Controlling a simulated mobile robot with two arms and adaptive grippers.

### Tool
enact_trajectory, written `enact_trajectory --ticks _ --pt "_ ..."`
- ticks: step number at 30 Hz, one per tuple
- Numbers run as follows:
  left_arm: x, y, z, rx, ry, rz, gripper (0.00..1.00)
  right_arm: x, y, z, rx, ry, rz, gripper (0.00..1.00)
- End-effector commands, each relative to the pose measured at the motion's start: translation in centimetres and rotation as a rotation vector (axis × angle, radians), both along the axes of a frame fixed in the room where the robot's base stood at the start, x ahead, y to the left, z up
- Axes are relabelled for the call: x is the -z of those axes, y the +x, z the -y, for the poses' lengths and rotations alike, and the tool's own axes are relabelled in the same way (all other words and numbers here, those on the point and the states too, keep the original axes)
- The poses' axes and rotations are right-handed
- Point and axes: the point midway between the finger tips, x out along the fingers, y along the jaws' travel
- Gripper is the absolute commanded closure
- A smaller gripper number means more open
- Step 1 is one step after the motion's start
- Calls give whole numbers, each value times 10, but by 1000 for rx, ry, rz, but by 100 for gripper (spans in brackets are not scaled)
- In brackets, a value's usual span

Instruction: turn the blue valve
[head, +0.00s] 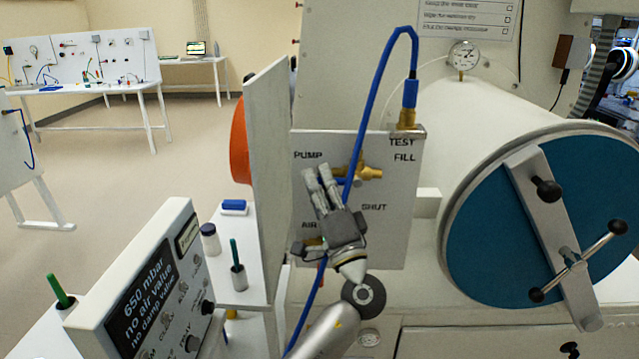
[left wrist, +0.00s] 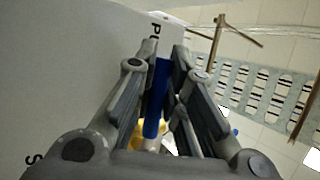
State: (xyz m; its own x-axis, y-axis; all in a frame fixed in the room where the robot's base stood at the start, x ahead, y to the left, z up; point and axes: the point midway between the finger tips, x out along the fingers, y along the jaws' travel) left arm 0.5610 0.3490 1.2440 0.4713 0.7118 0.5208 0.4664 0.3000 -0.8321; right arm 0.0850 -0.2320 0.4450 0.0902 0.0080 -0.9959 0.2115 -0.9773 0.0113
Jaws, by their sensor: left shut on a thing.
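The valve panel (head: 387,235) carries the words PUMP, TEST, FILL, AIR and SHUT. A brass valve body (head: 370,173) sits on it, with a bit of the blue valve handle (head: 353,182) showing beside my fingers. My left gripper (head: 319,171) is at the panel, its fingers pointing up toward PUMP. In the left wrist view the blue handle (left wrist: 157,95) lies between the two fingers, with yellow brass below it. The left gripper is shut on it. My gripper hides most of the handle in the head view. My right gripper is not in view.
A blue hose (head: 376,85) runs from a brass fitting down past my gripper. A white upright board (head: 268,170) stands close on the left. A display box (head: 140,290) reads 650 mbar, no air valve. A round blue door (head: 500,230) is at right.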

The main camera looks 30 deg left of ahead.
Motion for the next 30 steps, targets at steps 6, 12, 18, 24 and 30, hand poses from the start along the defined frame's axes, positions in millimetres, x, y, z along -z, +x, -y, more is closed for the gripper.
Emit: enact_trajectory --ticks 6,12,18,24,30 --pt "-4 0 0 1 7 4 78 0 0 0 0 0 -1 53" --pt "-2 0 0 1 5 3 65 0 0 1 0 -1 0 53" --pt "-1 0 1 1 3 1 65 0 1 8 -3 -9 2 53" --pt "11 -9 16 2 3 -3 65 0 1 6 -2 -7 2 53" --pt "33 -30 46 3 2 -2 65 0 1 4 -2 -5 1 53"
